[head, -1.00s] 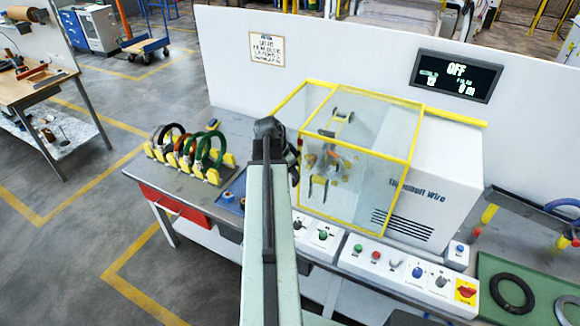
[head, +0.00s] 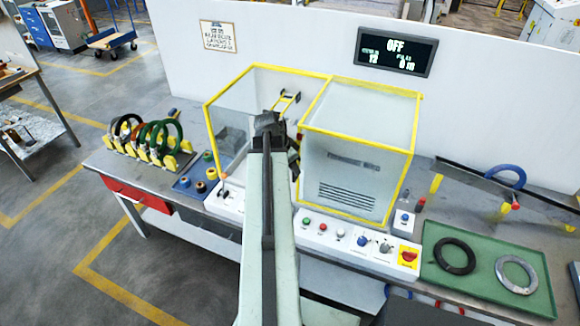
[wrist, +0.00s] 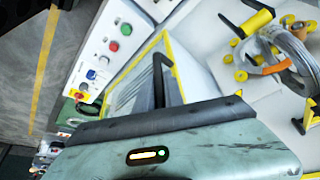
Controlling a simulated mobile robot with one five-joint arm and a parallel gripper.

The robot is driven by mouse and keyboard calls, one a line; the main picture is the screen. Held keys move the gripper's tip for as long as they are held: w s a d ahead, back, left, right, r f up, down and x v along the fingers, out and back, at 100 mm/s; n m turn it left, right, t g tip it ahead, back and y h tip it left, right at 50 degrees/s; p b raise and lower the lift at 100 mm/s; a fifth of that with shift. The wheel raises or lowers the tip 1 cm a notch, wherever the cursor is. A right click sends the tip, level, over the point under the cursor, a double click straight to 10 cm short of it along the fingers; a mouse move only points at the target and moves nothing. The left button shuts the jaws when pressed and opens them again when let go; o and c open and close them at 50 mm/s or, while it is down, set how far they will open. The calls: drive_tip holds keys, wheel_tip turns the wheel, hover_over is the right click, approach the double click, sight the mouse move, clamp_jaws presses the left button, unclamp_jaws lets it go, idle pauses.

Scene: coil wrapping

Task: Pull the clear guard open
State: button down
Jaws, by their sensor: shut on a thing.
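The clear guard (head: 360,145) is a see-through box with yellow edges. In the head view it sits to the right, over the white machine housing with black vent slots. A yellow-edged clear frame (head: 228,95) stands left of it, open on its right side. My gripper (head: 270,128) is at the guard's left front edge, largely hidden by my arm. In the wrist view, my gripper (wrist: 160,90) is shut at a black bent handle (wrist: 162,66) beside the guard's yellow edge. Its exact grip is partly hidden. A grey coil (wrist: 288,52) on yellow rollers shows uncovered there.
A control panel (head: 350,242) with buttons runs along the front. A green tray (head: 475,285) with a black ring and a grey ring lies at right. A rack of coloured coils (head: 150,150) and a blue tray (head: 190,190) of tape rolls stand at left.

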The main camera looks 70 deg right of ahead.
drive_tip(key=shift+w+d, duration=0.1)
drive_tip(key=c, duration=1.5)
unclamp_jaws()
drive_tip(key=shift+o, duration=0.2)
drive_tip(key=shift+r, duration=0.1)
drive_tip(key=p+v, duration=0.7)
drive_tip(key=shift+w+a+r, duration=0.2)
drive_tip(key=shift+a+r, duration=0.05)
drive_tip(key=shift+r, duration=0.05)
